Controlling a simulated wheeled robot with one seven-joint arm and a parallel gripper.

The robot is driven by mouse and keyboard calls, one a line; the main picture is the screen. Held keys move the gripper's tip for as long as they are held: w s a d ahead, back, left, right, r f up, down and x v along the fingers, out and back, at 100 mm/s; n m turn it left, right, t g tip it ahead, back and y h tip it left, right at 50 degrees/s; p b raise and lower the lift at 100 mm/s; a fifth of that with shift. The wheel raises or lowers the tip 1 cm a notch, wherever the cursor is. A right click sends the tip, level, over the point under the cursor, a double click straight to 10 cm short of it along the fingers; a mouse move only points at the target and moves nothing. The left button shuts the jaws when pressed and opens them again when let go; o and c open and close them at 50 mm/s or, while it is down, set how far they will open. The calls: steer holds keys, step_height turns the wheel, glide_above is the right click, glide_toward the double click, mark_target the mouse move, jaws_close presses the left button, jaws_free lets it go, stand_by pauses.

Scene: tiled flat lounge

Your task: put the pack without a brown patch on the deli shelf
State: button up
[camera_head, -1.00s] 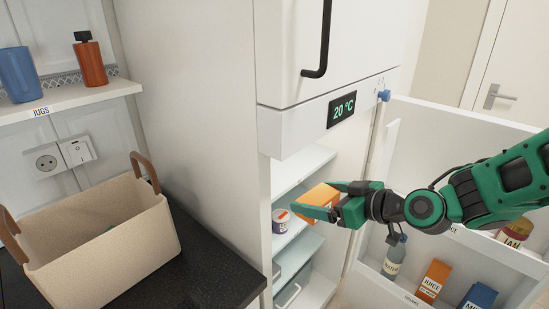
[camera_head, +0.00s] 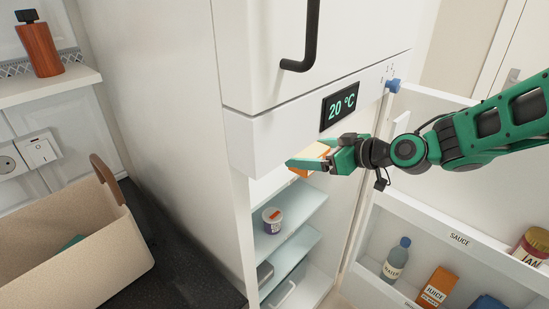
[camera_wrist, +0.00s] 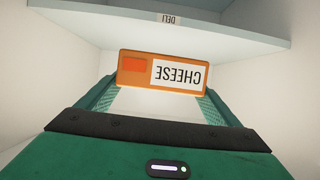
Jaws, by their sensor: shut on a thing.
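My gripper (camera_head: 316,155) is shut on an orange and white cheese pack (camera_head: 310,164), held at the opening of the upright fridge, just below its display panel. In the wrist view the cheese pack (camera_wrist: 135,82) sits between the two fingers, its CHEESE label upside down. Its visible face has a red-orange patch and no brown one; its other faces are hidden. The deli shelf (camera_wrist: 100,22), with its DELI label upside down, crosses the top of the wrist view. The pack appears apart from it. The shelf looks bare where it shows.
A tub (camera_head: 271,220) stands on a lower glass shelf. The open fridge door (camera_head: 425,215) at right holds a water bottle (camera_head: 396,259), a juice carton (camera_head: 436,288) and a jam jar (camera_head: 532,247). A beige basket (camera_head: 75,250) stands on the dark counter at left.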

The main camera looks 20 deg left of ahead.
steer(key=x, duration=0.4)
steer(key=r+x, duration=0.1)
steer(key=x, duration=0.3)
steer(key=r+x, duration=0.1)
steer(key=x, duration=0.3)
steer(key=shift+w+a, duration=0.2)
steer(key=shift+a, duration=0.2)
steer(key=shift+f, duration=1.9)
steer(key=shift+a+f, duration=0.2)
steer(key=shift+f, duration=0.05)
steer(key=o, duration=1.1)
steer(key=shift+d, duration=0.1)
steer(key=v, duration=1.2)
steer(key=shift+s, duration=0.1)
